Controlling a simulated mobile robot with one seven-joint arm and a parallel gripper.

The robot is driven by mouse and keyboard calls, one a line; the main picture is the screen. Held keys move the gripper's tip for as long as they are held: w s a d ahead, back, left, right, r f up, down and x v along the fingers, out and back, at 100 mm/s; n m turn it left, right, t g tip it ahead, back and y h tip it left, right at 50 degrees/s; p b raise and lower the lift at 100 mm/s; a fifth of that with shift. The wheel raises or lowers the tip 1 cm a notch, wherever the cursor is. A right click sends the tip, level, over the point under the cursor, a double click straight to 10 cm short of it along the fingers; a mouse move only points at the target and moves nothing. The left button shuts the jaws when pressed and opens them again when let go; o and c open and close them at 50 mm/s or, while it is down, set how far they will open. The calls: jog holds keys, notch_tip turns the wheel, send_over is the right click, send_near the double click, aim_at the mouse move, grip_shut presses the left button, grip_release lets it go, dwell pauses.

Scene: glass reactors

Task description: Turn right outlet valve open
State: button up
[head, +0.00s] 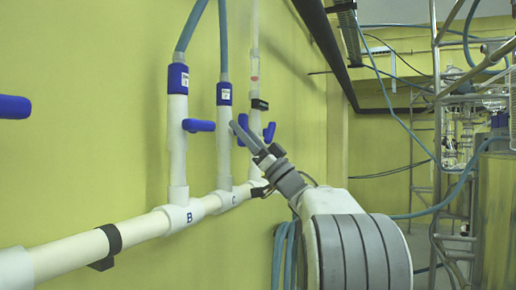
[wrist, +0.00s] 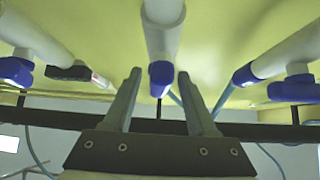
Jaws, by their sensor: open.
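Several white vertical pipes with blue valve handles rise from a white horizontal pipe along a wall. The pipe marked C (head: 224,150) stands between the pipe marked B (head: 178,140) and one further right with a blue handle (head: 269,132). My gripper (head: 240,130) is at C, its fingers covering much of the handle there. In the wrist view my gripper (wrist: 160,80) is open, with a blue handle (wrist: 161,78) seen end-on between its fingertips, apart from both. Which valve is the right outlet one is not labelled in view.
B's blue handle (head: 198,125) sticks out close to my fingers. Another blue handle (head: 15,107) is at the far left. Blue hoses (head: 191,25) rise from the pipes. A metal frame with glassware (head: 455,130) stands at the right.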

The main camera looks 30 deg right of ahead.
jog(key=v, duration=1.7)
jog(key=shift+b, duration=0.4)
jog(key=shift+r, duration=0.1)
